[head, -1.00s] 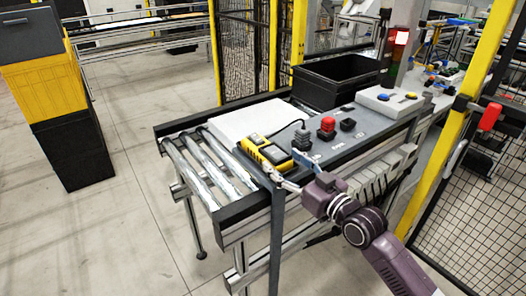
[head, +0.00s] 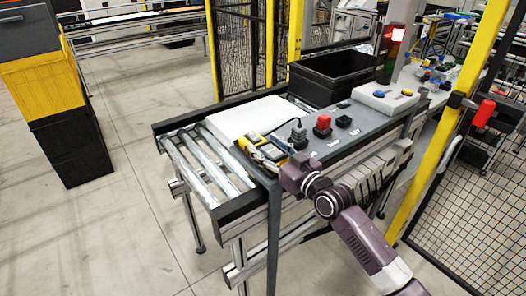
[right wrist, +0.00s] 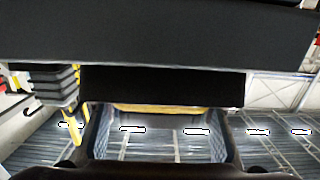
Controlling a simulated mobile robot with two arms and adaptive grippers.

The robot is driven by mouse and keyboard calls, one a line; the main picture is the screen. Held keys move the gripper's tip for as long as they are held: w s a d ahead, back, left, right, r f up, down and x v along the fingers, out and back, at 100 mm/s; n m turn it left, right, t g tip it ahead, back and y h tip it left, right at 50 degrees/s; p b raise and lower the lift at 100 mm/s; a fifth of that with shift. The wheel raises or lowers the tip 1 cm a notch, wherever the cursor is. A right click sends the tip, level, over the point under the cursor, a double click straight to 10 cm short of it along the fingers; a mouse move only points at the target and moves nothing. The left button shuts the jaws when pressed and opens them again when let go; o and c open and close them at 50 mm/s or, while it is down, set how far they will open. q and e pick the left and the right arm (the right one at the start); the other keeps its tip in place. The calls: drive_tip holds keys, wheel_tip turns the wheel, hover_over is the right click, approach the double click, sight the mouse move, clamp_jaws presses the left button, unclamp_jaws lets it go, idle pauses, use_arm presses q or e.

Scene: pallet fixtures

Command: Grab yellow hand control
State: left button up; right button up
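The yellow hand control (head: 250,142), with dark parts on its face, lies on the near left part of the grey fixture plate, beside a white block. My right gripper (head: 268,154) is at its near right end and covers part of it. The fingertips overlap the control, so I cannot tell whether they touch it or have closed on it. In the right wrist view a strip of yellow (right wrist: 160,108), likely the control, shows below a dark block; the rest is hidden. My left gripper is not in view.
A white flat block (head: 245,119) lies on the roller conveyor (head: 200,165) behind the control. A grey-black connector (head: 298,134) and a red one (head: 322,124) stand to its right. A black bin (head: 335,82) is farther back. A yellow post (head: 430,170) and mesh fence stand at right.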

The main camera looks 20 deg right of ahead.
drive_tip(key=c, duration=0.8)
drive_tip(key=shift+c, duration=0.4)
drive_tip(key=shift+r, duration=0.15)
